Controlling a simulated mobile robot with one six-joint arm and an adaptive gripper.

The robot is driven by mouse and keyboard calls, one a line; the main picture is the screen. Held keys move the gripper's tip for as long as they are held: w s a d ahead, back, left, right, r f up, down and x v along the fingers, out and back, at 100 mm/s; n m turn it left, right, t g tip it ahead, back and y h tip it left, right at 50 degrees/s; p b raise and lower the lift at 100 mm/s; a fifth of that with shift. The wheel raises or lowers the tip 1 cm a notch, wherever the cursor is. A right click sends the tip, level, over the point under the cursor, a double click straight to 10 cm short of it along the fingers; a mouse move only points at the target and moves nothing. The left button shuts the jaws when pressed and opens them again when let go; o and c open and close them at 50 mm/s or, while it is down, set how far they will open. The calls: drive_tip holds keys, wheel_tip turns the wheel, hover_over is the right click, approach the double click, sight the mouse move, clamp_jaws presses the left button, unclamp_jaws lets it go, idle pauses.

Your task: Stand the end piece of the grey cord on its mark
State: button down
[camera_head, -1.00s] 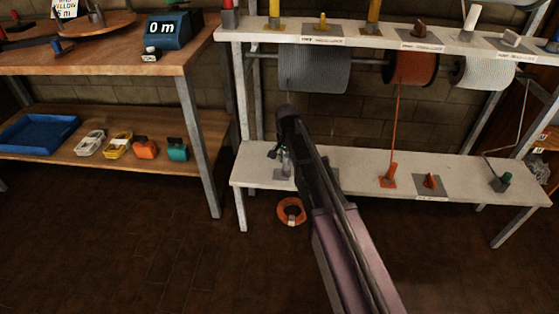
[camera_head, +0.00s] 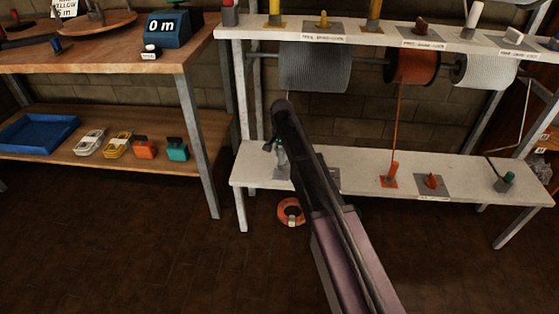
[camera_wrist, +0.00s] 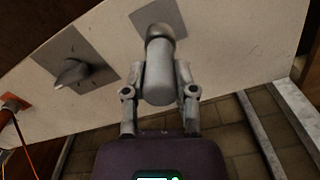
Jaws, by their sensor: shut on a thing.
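My gripper (camera_wrist: 160,92) is shut on a grey cylindrical end piece (camera_wrist: 158,75), with one finger on each side of it. The end piece has a rounded cap at its far end. In the head view the end piece (camera_head: 282,158) shows at the left end of the lower shelf, partly behind my arm. A square grey mark plate (camera_wrist: 176,16) lies just behind the end piece in the wrist view. I cannot tell whether the piece touches it. The grey cord's reel (camera_head: 315,67) hangs above; my arm hides most of the cord below it.
An orange ring (camera_head: 291,212) lies beneath. A workbench (camera_head: 100,62) stands left.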

drive_tip(key=shift+f+b, duration=1.05)
drive_tip(key=shift+f, duration=0.25)
drive_tip(key=shift+f, duration=0.15)
drive_tip(key=shift+c, duration=2)
unclamp_jaws()
drive_tip(key=shift+r, duration=0.2)
wheel_tip(320, 180, up, 12)
drive_tip(key=p, duration=1.2)
drive_tip(key=s+d+n, duration=0.4)
drive_tip(key=s+d, duration=1.8)
drive_tip(key=s, duration=0.4)
drive_tip(key=shift+d+n, duration=0.15)
drive_tip(key=shift+n, duration=0.25)
